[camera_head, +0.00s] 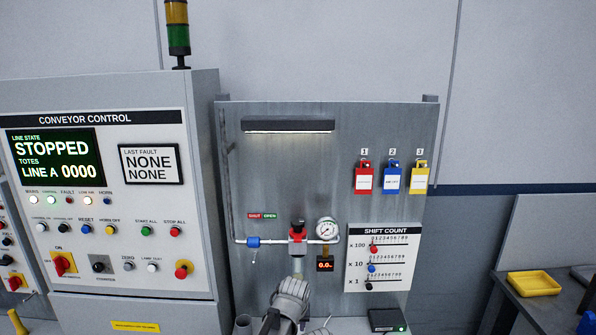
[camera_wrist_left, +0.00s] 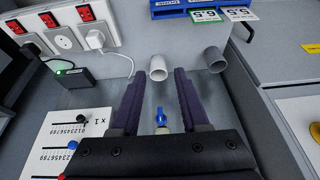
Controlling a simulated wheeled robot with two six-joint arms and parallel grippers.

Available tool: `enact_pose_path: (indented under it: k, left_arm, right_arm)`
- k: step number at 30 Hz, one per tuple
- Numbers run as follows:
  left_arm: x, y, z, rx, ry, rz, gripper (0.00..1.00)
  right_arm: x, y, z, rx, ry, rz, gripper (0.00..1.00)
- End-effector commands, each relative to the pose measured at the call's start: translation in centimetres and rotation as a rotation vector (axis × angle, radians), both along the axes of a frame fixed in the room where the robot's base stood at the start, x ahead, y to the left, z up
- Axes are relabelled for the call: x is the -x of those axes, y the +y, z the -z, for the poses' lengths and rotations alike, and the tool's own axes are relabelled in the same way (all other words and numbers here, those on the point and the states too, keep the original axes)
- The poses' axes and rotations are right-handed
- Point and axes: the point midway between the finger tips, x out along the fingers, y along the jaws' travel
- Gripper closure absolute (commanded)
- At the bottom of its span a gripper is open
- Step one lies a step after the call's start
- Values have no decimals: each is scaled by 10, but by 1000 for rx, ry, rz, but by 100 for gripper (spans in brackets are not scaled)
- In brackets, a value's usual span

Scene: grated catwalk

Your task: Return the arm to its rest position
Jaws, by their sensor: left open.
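My left arm (camera_head: 291,300) shows at the bottom middle of the head view, in front of the panel below the red-topped regulator (camera_head: 298,236). Its fingers cannot be made out there. In the left wrist view my left gripper (camera_wrist_left: 155,75) has its two dark fingers apart, with nothing gripped. A small blue part (camera_wrist_left: 160,116) shows in the gap between the fingers, near the palm. My right gripper is not in view.
The grey panel (camera_head: 282,170) carries a pipe with a gauge (camera_head: 327,229) and the shift count board (camera_head: 385,258). A conveyor control cabinet (camera_head: 200,150) stands left. Two grey tubes (camera_wrist_left: 157,68) (camera_wrist_left: 214,60) and a power strip (camera_wrist_left: 64,38) lie beyond the fingers. A yellow tray (camera_head: 534,283) is right.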

Motion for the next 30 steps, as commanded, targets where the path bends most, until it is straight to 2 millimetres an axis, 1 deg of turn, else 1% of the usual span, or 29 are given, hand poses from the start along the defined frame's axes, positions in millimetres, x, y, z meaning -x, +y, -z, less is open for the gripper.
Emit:
enact_pose_path:
  k: [10,17,21,30]
  left_arm:
    - [36,46,5,-10,68,-9,55]
    - [76,87,9,-12,139,-12,55]
    - [102,109,12,-9,183,-13,55]
    - [158,147,15,10,271,-8,55]
  right_arm:
    - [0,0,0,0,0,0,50]
    - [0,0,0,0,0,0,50]
    - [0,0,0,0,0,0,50]
    - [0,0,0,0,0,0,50]
